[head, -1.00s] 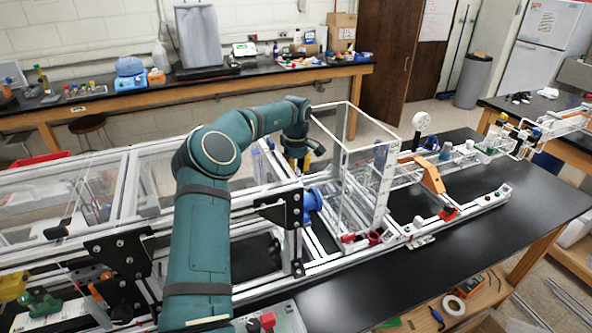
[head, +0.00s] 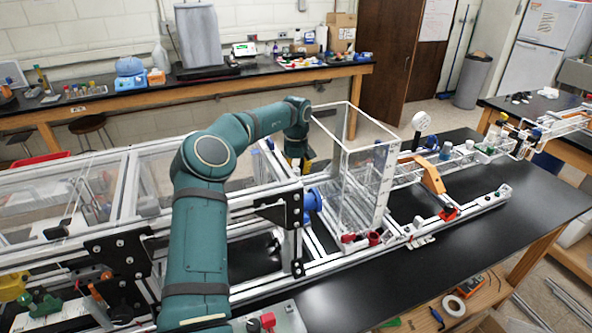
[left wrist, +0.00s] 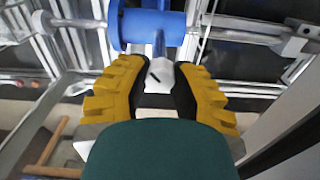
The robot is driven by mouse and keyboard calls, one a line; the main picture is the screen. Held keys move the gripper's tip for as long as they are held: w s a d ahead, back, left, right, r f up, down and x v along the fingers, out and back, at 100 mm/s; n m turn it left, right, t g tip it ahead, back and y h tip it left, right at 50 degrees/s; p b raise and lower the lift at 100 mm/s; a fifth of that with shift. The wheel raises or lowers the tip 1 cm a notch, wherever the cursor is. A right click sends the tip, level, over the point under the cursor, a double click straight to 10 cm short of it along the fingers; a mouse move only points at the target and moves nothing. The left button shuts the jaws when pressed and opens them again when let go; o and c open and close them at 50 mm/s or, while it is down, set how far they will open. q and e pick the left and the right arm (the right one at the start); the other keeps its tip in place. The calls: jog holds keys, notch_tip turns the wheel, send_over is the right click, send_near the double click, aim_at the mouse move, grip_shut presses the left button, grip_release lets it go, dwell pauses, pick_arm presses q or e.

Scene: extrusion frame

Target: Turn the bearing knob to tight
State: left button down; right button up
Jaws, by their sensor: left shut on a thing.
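In the left wrist view, a blue cylindrical bearing housing (left wrist: 150,28) sits around a pale shaft (left wrist: 240,30) that runs across the picture. A white bearing knob (left wrist: 158,76) with a short black mark is just below it. My left gripper (left wrist: 160,88) has its yellow fingers on either side of the knob and is shut on it. In the head view the left gripper (head: 303,163) is small and partly hidden behind the frame, and the knob cannot be made out. A blue part (head: 312,200) shows on the near side of the frame. My right gripper is not in view.
Aluminium rails and black brackets (head: 283,211) surround the gripper's area. A clear box (head: 355,150) stands close to its right. The black table (head: 520,215) is bare at the right front.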

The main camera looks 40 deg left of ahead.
aim_at(296, 169)
pick_arm(q)
jog(key=c, duration=0.7)
grip_release()
jog(key=shift+c, duration=0.2)
notch_tip(296, 169, up, 12)
dwell(0.3)
